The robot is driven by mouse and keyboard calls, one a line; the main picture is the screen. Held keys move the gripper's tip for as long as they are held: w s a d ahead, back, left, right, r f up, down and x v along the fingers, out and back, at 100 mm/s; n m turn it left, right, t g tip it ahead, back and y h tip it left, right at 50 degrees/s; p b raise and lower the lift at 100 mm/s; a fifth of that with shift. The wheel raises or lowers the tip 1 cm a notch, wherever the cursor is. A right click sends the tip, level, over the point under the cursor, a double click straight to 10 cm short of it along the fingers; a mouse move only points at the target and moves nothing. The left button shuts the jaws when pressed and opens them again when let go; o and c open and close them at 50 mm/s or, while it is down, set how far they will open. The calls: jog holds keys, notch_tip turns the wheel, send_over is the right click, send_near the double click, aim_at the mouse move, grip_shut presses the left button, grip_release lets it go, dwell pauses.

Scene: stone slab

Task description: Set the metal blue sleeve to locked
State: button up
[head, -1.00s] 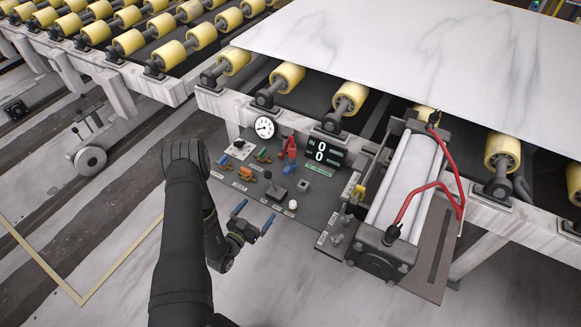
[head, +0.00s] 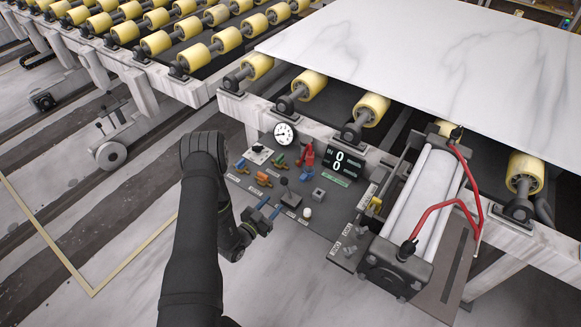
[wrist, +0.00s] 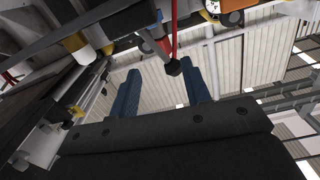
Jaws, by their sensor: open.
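A dark control panel (head: 330,222) holds the controls. On it a red handle (head: 308,154) stands with a small blue sleeve (head: 306,173) around its lower part. Whether the sleeve is locked is too small to tell. My gripper (head: 271,207) is open and empty at the panel's near left edge, short of the sleeve, beside a dark lever (head: 287,192). In the wrist view my gripper's blue fingers (wrist: 163,72) are apart, with a black knob (wrist: 173,66) showing between their tips and a red rod above it. The sleeve cannot be made out there.
A stone slab (head: 430,55) lies on rollers behind.

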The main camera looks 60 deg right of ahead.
jog(key=w+d+r+m, duration=0.3)
jog(key=w+d+r, duration=0.1)
jog(key=d+r, duration=0.75)
jog(key=w+d+n+t+y, duration=0.2)
jog(key=w+d+t+y, duration=0.1)
jog(key=w+t+y, duration=0.15)
jog(key=n+g+y, duration=0.2)
jog(key=g+y, duration=0.2)
jog(key=y, duration=0.5)
send_near(303, 177)
jog(key=x, duration=0.8)
jog(key=shift+d+f, duration=0.1)
jog(key=shift+f, duration=0.15)
grip_shut()
